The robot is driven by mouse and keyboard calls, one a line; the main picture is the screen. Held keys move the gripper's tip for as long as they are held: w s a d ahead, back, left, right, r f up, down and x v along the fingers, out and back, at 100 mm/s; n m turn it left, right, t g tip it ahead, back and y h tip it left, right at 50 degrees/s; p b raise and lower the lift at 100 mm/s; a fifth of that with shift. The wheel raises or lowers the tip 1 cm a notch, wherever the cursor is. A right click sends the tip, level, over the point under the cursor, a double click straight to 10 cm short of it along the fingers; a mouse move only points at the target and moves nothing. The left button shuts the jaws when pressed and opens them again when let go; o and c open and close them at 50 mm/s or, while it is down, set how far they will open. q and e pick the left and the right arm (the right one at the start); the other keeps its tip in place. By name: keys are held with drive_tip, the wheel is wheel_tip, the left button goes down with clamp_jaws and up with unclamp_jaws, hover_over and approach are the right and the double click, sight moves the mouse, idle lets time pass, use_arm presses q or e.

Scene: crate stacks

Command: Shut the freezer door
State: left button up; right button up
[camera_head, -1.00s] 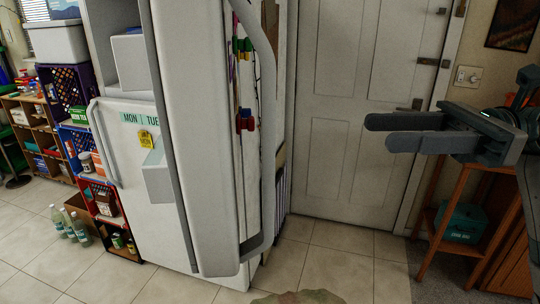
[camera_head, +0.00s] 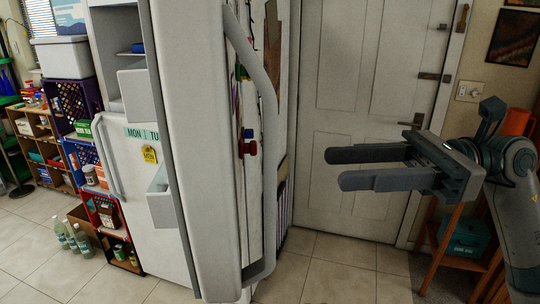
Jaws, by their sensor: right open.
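The freezer door (camera_head: 195,150) is white and stands swung open toward me in the middle left of the head view. My left gripper is not in view.
A white room door (camera_head: 350,110) is behind my right gripper. Stacked crates (camera_head: 85,150) and several bottles (camera_head: 72,237) stand left of the fridge. A wooden stand with a teal box (camera_head: 467,236) is at the right. Tiled floor between is clear.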

sight(269, 171)
drive_tip(key=shift+s+a+p, duration=0.15)
drive_tip(key=shift+a+p, duration=0.75)
drive_tip(key=shift+a, duration=1)
drive_tip(key=shift+s+a+p, duration=0.15)
drive_tip(key=shift+a+p, duration=0.7)
drive_tip(key=shift+a, duration=1.05)
drive_tip(key=shift+s+a+p, duration=0.15)
drive_tip(key=shift+a+p, duration=0.75)
drive_tip(key=shift+a, duration=1)
clamp_jaws()
